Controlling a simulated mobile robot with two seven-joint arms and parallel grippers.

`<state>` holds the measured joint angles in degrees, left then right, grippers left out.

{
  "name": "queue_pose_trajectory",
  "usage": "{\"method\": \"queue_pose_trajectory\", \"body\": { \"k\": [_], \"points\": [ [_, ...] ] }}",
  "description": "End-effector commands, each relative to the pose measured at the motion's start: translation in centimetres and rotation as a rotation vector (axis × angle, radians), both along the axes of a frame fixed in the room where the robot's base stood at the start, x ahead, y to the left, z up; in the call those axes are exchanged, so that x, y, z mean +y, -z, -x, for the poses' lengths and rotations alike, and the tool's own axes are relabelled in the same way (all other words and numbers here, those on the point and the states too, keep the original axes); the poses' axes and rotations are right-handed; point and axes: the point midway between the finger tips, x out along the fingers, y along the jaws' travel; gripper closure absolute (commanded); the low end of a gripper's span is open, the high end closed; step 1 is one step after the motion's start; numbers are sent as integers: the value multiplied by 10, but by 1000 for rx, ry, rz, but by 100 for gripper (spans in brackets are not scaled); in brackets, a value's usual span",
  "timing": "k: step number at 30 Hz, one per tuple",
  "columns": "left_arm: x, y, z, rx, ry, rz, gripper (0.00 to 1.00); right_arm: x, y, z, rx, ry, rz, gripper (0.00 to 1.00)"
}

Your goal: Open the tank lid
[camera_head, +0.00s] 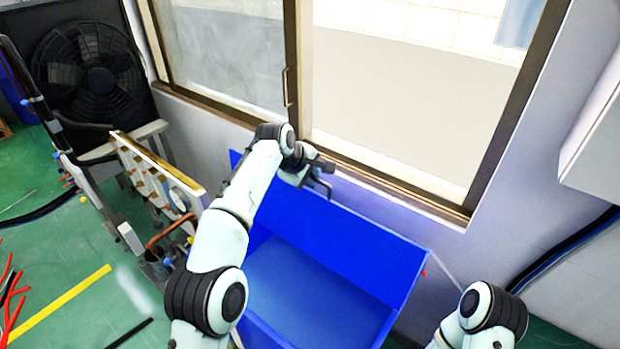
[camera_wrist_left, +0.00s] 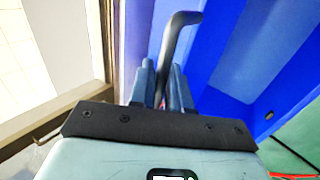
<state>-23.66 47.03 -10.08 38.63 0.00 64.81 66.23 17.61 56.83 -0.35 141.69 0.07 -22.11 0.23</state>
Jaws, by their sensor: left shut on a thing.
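A blue tank (camera_head: 310,295) stands under the window, its inside visible from above. A tall blue panel, which looks like its lid (camera_head: 355,240), stands raised and tilted along the back, on the window side. My left gripper (camera_head: 322,178) is at the upper edge of this panel. In the left wrist view my left gripper (camera_wrist_left: 162,88) is shut on a dark bent handle (camera_wrist_left: 176,40), with blue surfaces beside it. The fingers hide the handle's lower part. My right arm shows at the lower right of the head view, but its gripper is out of frame.
The window frame (camera_head: 400,185) and wall are close behind the lid and my left gripper. Pipes and a framed panel (camera_head: 160,180) stand left of the tank, with a large fan (camera_head: 90,68) beyond. A white cabinet (camera_head: 598,140) is at right.

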Motion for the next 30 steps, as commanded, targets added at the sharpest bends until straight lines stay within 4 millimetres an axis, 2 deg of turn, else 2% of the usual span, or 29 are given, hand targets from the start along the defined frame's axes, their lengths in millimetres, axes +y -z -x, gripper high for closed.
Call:
{"method": "queue_pose_trajectory", "body": {
  "k": [23,24,25,30],
  "points": [
    [-3,-2,-5,36,-6,-32,100,0,-5,-7,-8,0,-1,57],
    [-3,-2,-5,36,-6,-32,76,0,-5,-7,-8,0,-1,57],
    [-3,-2,-5,36,-6,-32,67,0,-5,-7,-8,0,-1,57],
    [-4,-1,-5,39,-4,-32,67,0,-5,-7,-7,-1,0,57]
  ]
}}
